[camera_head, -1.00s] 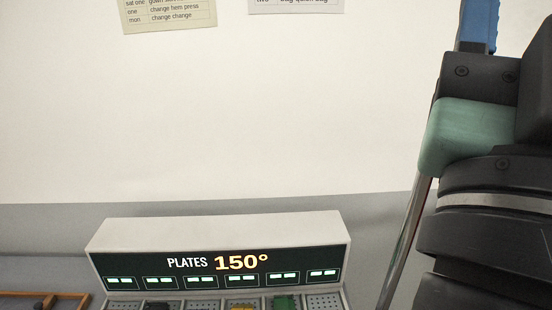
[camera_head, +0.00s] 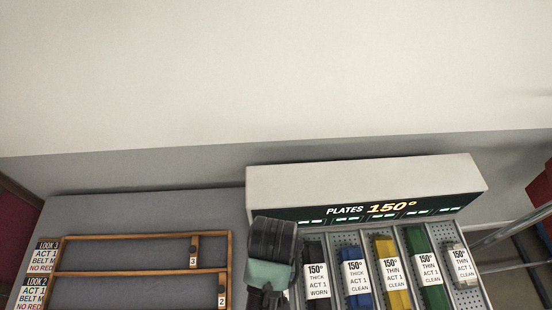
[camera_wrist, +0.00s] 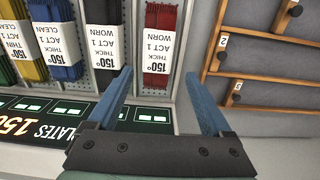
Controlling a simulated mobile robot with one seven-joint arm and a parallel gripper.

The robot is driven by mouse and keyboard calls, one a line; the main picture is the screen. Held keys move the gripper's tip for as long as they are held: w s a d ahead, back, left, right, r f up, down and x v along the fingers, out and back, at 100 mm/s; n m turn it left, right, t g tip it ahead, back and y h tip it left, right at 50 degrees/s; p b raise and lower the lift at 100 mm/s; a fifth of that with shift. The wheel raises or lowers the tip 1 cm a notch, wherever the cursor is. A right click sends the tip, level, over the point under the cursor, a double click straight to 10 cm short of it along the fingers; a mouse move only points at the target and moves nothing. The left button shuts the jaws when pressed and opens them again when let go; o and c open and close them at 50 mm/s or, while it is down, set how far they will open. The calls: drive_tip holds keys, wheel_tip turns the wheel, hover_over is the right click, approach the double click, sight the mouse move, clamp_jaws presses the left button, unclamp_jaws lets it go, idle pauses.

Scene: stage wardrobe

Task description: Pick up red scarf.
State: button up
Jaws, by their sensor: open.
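The red scarf (camera_wrist: 162,22) lies folded in a slot of the plate unit, seen upside down in the wrist view. Its white label reads 150°, thick, act 1, worn. My gripper (camera_wrist: 162,98) is open and empty, its two blue fingers pointing towards the scarf. The scarf lies beyond the fingertips, roughly between them in the picture, and nothing is held. In the head view my wrist covers the slot at the left end of the unit (camera_head: 262,180), so the red scarf is hidden there. The fingertips are not visible in that view.
Black (camera_head: 316,290), blue (camera_head: 357,294), yellow (camera_head: 391,292), green (camera_head: 432,298) and pale (camera_head: 462,280) labelled scarves fill neighbouring slots. A wooden rack (camera_head: 140,272) with numbered tabs stands left of the unit. A metal rail (camera_head: 510,232) is at the right.

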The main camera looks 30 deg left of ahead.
drive_tip(key=f, duration=0.6)
drive_tip(key=shift+d, duration=0.3)
drive_tip(key=shift+f+p, duration=0.75)
drive_tip(key=shift+f, duration=2.4)
drive_tip(key=c, duration=1.2)
drive_tip(key=shift+r, duration=0.15)
